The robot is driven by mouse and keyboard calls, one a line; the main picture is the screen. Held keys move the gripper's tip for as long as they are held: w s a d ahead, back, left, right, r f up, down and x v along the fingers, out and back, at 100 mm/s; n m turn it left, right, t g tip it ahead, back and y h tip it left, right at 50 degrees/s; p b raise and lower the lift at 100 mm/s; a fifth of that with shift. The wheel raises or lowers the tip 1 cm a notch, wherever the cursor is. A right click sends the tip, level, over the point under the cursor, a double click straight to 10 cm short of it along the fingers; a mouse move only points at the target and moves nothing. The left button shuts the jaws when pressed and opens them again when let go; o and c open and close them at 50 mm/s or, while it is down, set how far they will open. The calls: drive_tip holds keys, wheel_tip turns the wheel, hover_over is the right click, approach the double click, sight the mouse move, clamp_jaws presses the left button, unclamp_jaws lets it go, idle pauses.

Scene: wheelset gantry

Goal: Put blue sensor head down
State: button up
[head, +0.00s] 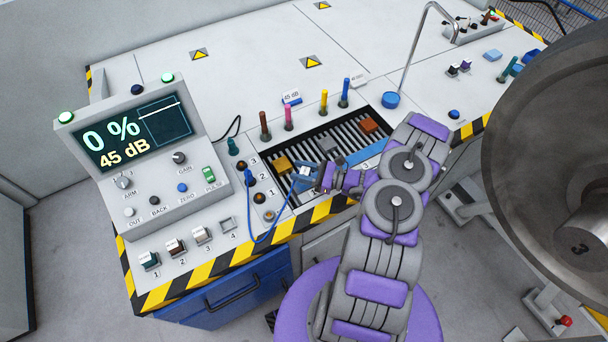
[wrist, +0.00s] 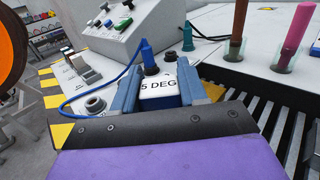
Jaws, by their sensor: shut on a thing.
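My gripper (head: 312,180) is over the front part of the slatted tray (head: 290,197). In the wrist view its two blue fingers (wrist: 160,88) are shut on the blue sensor head (wrist: 172,101), one on each side. The head's white face reads "5 DEG", with any further text hidden. The sensor head also shows small and partly covered in the head view (head: 305,171). A blue cable (head: 249,215) loops from near it to a blue plug (wrist: 147,52) standing in the panel. I cannot tell whether the head touches the slats.
A yellow block (head: 283,164) and an orange-brown block (head: 369,124) lie on the tray. Several coloured upright pegs (head: 288,117) stand along its back edge. A console (head: 132,140) reading 0 % and 45 dB is at left. A large wheel (head: 550,150) stands at right.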

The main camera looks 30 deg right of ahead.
drive_tip(key=shift+w+d+f, duration=0.1)
drive_tip(key=shift+w+d, duration=0.1)
drive_tip(key=shift+d, duration=0.25)
drive_tip(key=shift+w+d+f, duration=0.1)
drive_tip(key=shift+w+d, duration=0.1)
drive_tip(key=shift+d, duration=0.25)
drive_tip(key=f, duration=0.2)
drive_tip(key=f+b, duration=0.1)
drive_tip(key=shift+a+f, duration=0.2)
drive_tip(key=shift+a, duration=0.1)
drive_tip(key=shift+r, duration=0.1)
drive_tip(key=shift+d, duration=0.1)
drive_tip(key=o, duration=1.1)
